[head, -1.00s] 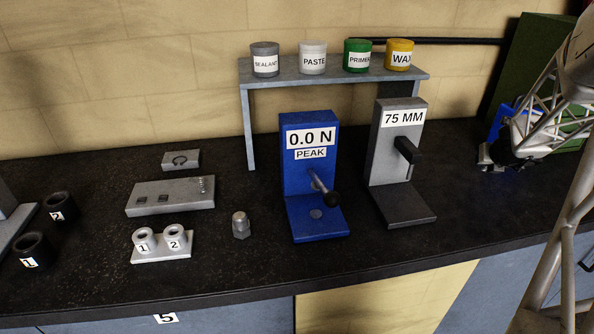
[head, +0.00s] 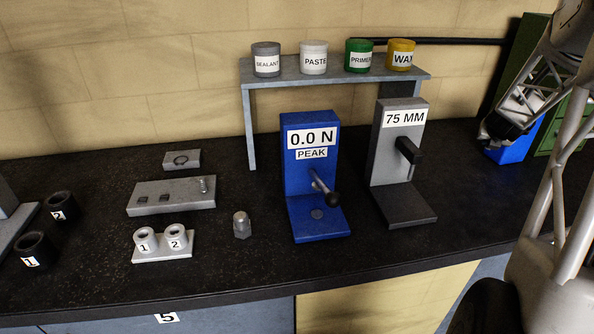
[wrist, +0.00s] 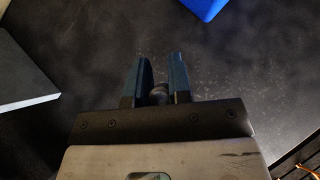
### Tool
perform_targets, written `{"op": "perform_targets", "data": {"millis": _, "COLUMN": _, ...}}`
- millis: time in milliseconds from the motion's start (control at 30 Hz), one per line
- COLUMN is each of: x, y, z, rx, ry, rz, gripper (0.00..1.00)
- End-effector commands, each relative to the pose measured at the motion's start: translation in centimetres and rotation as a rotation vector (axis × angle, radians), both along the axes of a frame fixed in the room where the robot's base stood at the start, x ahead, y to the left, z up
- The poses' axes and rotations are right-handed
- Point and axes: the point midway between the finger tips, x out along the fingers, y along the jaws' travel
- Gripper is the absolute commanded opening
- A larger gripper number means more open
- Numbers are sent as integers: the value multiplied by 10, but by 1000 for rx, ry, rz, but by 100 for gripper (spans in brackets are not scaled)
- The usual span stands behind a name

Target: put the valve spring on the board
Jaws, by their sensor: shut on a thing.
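The grey board (head: 172,197) lies on the bench at left in the head view, with two dark square recesses and a small upright metal piece (head: 204,185) at its right end. I cannot tell clearly whether that piece is a spring. My gripper shows in the wrist view (wrist: 159,88), its blue fingers shut on a small dark round thing (wrist: 158,95) mostly hidden between them. Its coils, if any, do not show. In the head view my gripper is at the far right, partly hidden by my arm, well away from the board.
A blue press (head: 311,180) and a grey 75 MM stand (head: 398,165) stand between my gripper and the board. A shelf with cans (head: 335,80) is behind. Numbered cups (head: 162,246) and a hex-based metal piece (head: 242,226) are near the board. A blue bin (head: 511,145) is at right.

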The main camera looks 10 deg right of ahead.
Motion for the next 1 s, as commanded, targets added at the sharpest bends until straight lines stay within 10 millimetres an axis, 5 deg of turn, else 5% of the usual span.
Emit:
{"op": "perform_targets", "data": {"millis": 667, "x": 10, "y": -6, "z": 7, "rx": -2, "ry": 0, "rz": -37, "gripper": 0}}
{"op": "perform_targets", "data": {"millis": 1000, "x": 26, "y": 10, "z": 39, "rx": 0, "ry": -2, "rz": -1, "gripper": 0}}
